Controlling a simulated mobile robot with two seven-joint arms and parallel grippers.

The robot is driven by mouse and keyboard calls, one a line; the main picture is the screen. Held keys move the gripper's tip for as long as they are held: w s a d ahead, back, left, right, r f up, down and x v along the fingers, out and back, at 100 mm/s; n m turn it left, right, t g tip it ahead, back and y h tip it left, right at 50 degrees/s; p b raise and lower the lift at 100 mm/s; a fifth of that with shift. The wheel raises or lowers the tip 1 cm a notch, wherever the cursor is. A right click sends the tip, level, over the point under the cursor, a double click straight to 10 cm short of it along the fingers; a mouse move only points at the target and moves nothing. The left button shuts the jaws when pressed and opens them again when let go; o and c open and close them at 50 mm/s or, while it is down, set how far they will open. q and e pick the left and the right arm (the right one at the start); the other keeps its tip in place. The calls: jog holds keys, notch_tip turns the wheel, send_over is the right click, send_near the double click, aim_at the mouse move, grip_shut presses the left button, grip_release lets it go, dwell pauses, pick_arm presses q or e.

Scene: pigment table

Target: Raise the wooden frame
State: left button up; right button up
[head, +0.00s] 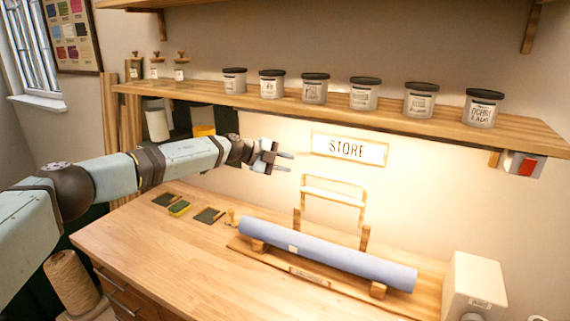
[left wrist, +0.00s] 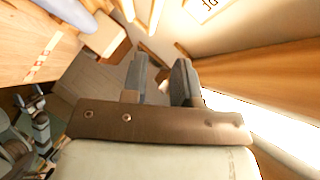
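The wooden frame (head: 334,191) stands upright behind the blue roll, near the wall under the STORE sign. It has pale bars across the top and two darker posts rising from a wooden board (head: 246,252). The blue roll (head: 325,254) lies on supports on that board and hides the feet of the posts. My left gripper (head: 284,162) is in the air, left of the frame's top and apart from it. Its two fingers are spread with nothing between them, as the left wrist view (left wrist: 160,80) also shows. A small grey mechanism low left in the wrist view may be my right arm; its fingers are unclear.
A shelf (head: 400,118) with several lidded jars runs above the bench. A cream box (head: 474,284) stands at the bench's right end. The bench's front left (head: 170,250) is clear.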

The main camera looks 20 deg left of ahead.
pick_arm(q)
jog(key=s+d+f+n+t, duration=0.3)
jog(key=s+d+f+n, duration=0.2)
jog(key=s+d+f, duration=0.45)
jog(key=s+d+f+n+t, duration=0.4)
jog(key=s+d, duration=0.3)
jog(key=d, duration=0.5)
jog(key=s+a+f+n+g+y, duration=0.4)
jog(key=s+a, duration=0.4)
jog(key=s, duration=0.6)
jog(key=s+a+f+n+g+y, duration=0.35)
jog(key=s+a+n, duration=0.35)
jog(key=s, duration=0.7)
jog(key=s+a+f+n+g+y, duration=0.35)
jog(key=s+a, duration=0.55)
jog(key=s, duration=0.6)
jog(key=w+d+f+t+h+p, duration=0.1)
jog(key=w+d+f+t, duration=0.2)
jog(key=f, duration=0.3)
jog(key=w+d+f+m+t+h+p, duration=0.1)
jog(key=w+d+f+t, duration=0.2)
jog(key=f+t, duration=0.2)
jog(key=shift+w+d+f, duration=0.25)
jog(key=shift+w+f, duration=0.05)
jog(key=shift+f, duration=0.2)
